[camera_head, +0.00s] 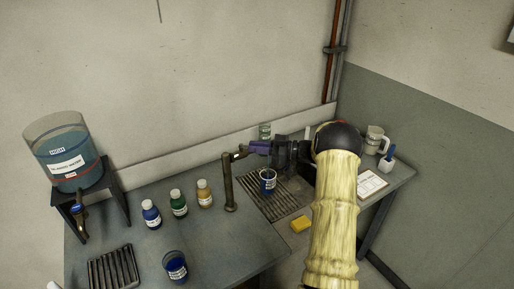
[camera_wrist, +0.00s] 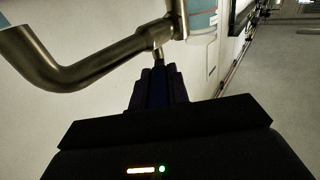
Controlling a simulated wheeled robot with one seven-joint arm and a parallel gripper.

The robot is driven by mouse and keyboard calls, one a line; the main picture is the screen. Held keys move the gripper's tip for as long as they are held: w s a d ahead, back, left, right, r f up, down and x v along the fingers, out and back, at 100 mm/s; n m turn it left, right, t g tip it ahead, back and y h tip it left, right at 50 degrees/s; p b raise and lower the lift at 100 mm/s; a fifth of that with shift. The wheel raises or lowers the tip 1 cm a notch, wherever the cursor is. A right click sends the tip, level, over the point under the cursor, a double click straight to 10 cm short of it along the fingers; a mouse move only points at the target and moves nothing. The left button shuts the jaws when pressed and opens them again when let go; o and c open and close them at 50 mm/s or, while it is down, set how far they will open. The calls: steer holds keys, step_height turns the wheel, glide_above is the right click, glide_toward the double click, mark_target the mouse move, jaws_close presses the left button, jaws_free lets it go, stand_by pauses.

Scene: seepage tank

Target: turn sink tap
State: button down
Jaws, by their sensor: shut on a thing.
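The sink tap (camera_head: 229,186) is a dark metal post rising from the table left of the drain grate. In the wrist view the tap (camera_wrist: 85,70) is a bent metal pipe, with a short thin lever (camera_wrist: 158,53) running down to my fingers. My gripper (camera_head: 246,151) reaches in from the right at the top of the tap. In the wrist view my gripper (camera_wrist: 158,72) is shut on the lever's end, and the fingers hide that end. I see no clear water stream.
A labelled cup (camera_head: 268,186) stands on the drain grate (camera_head: 286,207), below my gripper. Blue (camera_head: 151,215), green (camera_head: 178,203) and amber bottles (camera_head: 204,194) stand left of the tap. A yellow sponge (camera_head: 301,224) lies at front. A water tank (camera_head: 65,155) stands far left.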

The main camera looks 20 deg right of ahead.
steer(key=c, duration=1.3)
jaws_free()
steer(key=shift+w+a, duration=0.1)
steer(key=shift+a, duration=0.1)
steer(key=shift+c, duration=0.2)
steer(key=shift+d, duration=0.2)
steer(key=shift+s+d, duration=0.35)
steer(key=shift+d, duration=0.1)
steer(key=b+v, duration=0.4)
steer(key=v, duration=1.2)
steer(key=shift+b, duration=0.35)
steer(key=shift+s, duration=0.1)
steer(key=shift+f, duration=0.1)
